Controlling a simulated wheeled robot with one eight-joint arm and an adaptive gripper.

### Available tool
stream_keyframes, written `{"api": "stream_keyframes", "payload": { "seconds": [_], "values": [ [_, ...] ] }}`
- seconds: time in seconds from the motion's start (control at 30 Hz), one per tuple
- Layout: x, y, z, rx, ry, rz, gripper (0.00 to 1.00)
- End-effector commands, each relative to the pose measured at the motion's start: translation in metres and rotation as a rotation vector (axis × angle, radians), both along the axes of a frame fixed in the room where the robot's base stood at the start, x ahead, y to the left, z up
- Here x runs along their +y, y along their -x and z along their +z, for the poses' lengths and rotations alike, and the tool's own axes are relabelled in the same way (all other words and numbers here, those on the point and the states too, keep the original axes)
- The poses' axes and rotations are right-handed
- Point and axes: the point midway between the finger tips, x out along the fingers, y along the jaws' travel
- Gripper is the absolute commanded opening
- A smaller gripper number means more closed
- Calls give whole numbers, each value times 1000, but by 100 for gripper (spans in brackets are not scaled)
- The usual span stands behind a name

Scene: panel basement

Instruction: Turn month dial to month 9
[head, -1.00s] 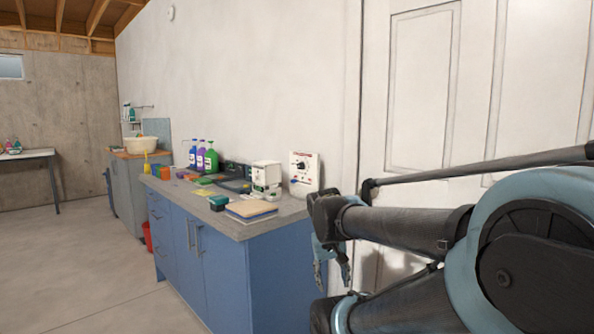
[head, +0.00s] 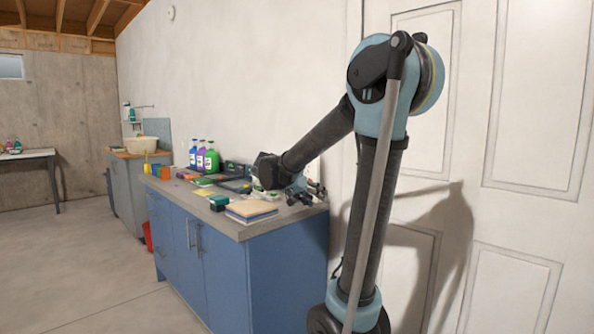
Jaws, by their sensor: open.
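The white panel with the dial is hidden in the head view behind my arm and gripper, so I cannot read the dial. My gripper (head: 315,192) is at the right end of the blue cabinet's counter (head: 240,228), close to the wall, where the panel stood in view before. Its fingers look small and dark and are spread apart. I cannot tell whether they touch the dial.
Several bottles (head: 200,157) stand farther back. A white panelled door (head: 530,120) is at the right. The floor at left is clear.

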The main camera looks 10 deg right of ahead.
Motion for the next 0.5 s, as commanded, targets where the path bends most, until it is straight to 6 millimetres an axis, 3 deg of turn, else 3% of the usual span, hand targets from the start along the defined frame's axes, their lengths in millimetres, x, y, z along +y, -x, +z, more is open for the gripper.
{"api": "stream_keyframes", "payload": {
  "seconds": [0.2,0.5],
  "values": [
    [38,-61,27,-197,88,-30,49],
    [109,-129,53,-501,175,-36,49]
  ]
}}
